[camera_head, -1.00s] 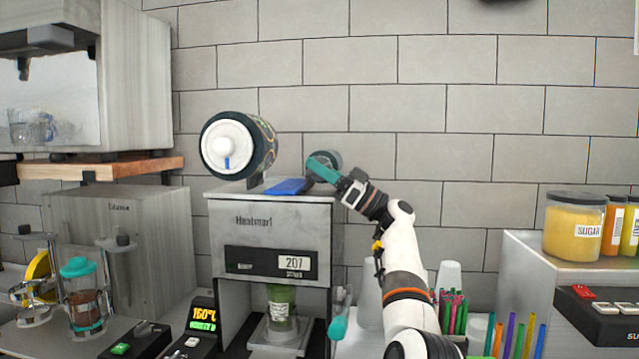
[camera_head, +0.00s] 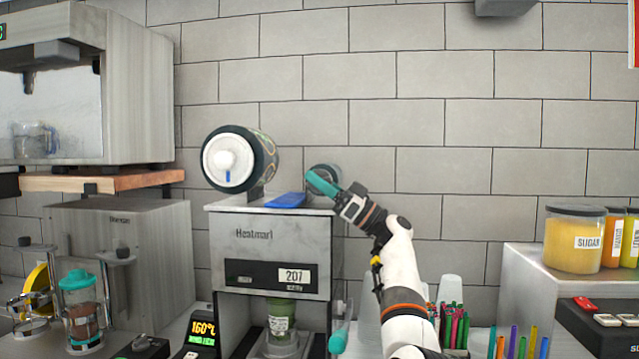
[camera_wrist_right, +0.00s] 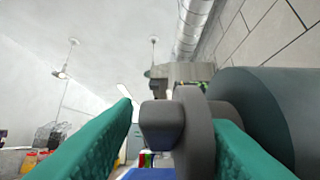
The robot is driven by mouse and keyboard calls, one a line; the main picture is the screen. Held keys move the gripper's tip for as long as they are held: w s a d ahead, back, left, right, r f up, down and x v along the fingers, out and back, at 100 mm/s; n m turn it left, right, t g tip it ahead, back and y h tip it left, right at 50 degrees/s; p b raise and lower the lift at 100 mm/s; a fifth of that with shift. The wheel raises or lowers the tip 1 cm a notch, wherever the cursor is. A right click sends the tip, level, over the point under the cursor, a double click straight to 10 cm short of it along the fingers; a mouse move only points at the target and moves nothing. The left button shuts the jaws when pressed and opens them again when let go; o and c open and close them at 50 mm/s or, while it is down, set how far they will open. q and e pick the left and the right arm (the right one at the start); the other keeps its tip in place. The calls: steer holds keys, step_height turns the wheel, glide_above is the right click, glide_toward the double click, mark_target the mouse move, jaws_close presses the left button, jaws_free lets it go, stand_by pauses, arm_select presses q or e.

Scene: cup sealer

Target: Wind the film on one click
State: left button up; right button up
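The cup sealer (camera_head: 270,225) stands in the middle of the head view, its display reading 207. A large film roll (camera_head: 240,158) with a white hub and a blue mark sits on its upper left. A smaller grey take-up roller (camera_head: 322,172) sits at the upper right, partly hidden by my right gripper (camera_head: 328,187). In the right wrist view, the teal fingers of this gripper (camera_wrist_right: 172,130) stand apart on either side of a grey knob (camera_wrist_right: 163,122). A gap shows between the left finger and the knob; contact on the right is unclear. My left gripper is not seen.
A blue piece (camera_head: 285,200) lies on top of the sealer. A green cup (camera_head: 281,318) stands inside it, and a teal handle (camera_head: 339,340) hangs at its right side.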

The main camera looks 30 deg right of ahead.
steer(key=shift+d, duration=0.1)
steer(key=b+v, duration=0.5)
steer(key=v, duration=0.7)
steer(key=shift+b, duration=0.35)
